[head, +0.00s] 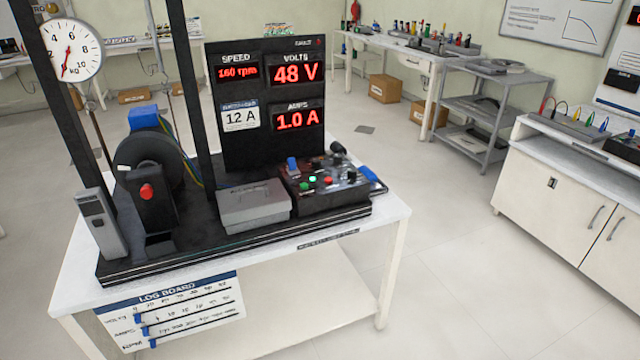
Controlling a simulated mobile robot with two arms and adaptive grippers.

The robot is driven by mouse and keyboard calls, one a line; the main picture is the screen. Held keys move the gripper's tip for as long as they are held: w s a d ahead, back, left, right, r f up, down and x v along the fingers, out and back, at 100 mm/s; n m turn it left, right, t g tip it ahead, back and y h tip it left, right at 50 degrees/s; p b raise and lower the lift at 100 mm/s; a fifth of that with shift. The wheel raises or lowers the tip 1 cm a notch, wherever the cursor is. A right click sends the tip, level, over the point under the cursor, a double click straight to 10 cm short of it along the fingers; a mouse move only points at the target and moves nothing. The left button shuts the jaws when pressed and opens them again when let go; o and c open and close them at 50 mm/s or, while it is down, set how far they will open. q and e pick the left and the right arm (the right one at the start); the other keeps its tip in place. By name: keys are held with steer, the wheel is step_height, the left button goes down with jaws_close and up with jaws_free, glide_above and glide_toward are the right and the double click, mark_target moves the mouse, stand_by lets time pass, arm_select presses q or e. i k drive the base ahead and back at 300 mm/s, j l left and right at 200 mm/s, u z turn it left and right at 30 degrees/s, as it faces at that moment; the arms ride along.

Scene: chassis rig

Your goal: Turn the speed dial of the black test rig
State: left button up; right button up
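The black test rig (235,238) stands on a white table (385,225). Its tall black display panel (262,150) reads 160 rpm under SPEED, 48 V and 1.0 A, with a 12 A label. At the rig's right end is a black control box (340,196). It carries a blue switch (292,164), a green button (313,179), a red button (328,181) and several dark knobs. A black knob (338,147) stands at its far edge. I cannot tell for sure which knob is the speed dial. Neither of my grippers is in view.
A grey lidded box (253,206) sits beside the control box. A motor with a red button (146,192), black posts and a round gauge (72,50) fill the rig's left side. A log board (175,308) hangs in front. Floor to the right is clear before the white cabinet (560,185).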

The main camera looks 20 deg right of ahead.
mark_target(351, 172)
steer(key=i+l, duration=0.2)
steer(key=i, duration=0.3)
steer(key=i+l, duration=0.2)
steer(key=i, duration=0.3)
